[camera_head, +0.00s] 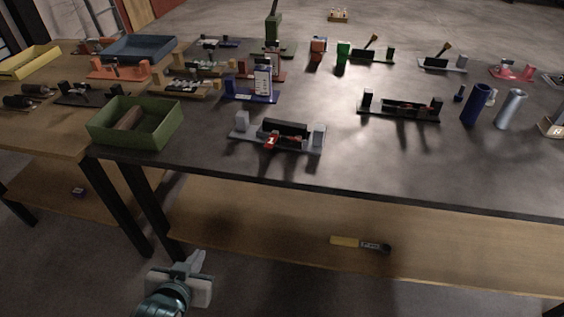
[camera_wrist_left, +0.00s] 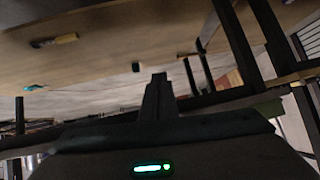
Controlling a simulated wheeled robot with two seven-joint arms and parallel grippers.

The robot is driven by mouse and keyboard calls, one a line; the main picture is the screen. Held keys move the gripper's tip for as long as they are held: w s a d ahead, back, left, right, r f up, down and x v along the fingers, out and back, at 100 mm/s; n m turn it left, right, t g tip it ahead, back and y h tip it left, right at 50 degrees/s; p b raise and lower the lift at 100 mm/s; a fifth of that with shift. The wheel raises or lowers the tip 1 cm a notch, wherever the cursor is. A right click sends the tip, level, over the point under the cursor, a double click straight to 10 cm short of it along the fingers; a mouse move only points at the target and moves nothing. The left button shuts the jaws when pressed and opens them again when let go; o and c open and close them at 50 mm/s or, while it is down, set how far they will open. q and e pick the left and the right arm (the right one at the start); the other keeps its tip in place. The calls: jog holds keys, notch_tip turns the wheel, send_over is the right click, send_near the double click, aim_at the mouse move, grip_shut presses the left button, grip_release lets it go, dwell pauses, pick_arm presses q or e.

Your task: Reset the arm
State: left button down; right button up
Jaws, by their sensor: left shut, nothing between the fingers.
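My left gripper (camera_head: 196,262) is at the bottom of the head view, low in front of the tables and apart from everything. Its fingers are together with nothing between them. In the left wrist view the closed fingers (camera_wrist_left: 158,82) point up the picture, toward the space under the tables. My right arm and gripper are not in view.
The dark table (camera_head: 420,165) holds a grey fixture (camera_head: 280,132), another fixture (camera_head: 400,108) and blue cylinders (camera_head: 476,104). A green tray (camera_head: 135,122) with a brown item stands at its left. A yellow-handled tool (camera_head: 360,244) lies on the lower shelf (camera_head: 300,225). Table legs (camera_head: 115,205) stand nearby.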

pick_arm(q)
jog(key=s+a+f+g, duration=0.2)
jog(key=s+f+g, duration=0.25)
jog(key=s, duration=0.55)
jog(key=s+a+f+g, duration=0.25)
jog(key=s+f, duration=0.35)
jog(key=s, duration=0.3)
jog(key=d+f+t, duration=0.1)
jog(key=d+f, duration=0.1)
jog(key=f, duration=1.5)
jog(key=w+d+f, duration=0.1)
jog(key=d+f, duration=0.1)
jog(key=f, duration=1.4)
jog(key=shift+w+f+t+h, duration=0.3)
jog(key=shift+f+t, duration=0.05)
jog(key=shift+t, duration=0.05)
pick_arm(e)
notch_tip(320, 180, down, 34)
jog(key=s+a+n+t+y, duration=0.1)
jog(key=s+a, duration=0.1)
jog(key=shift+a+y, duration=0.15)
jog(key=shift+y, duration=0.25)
pick_arm(q)
jog(key=shift+d, duration=0.1)
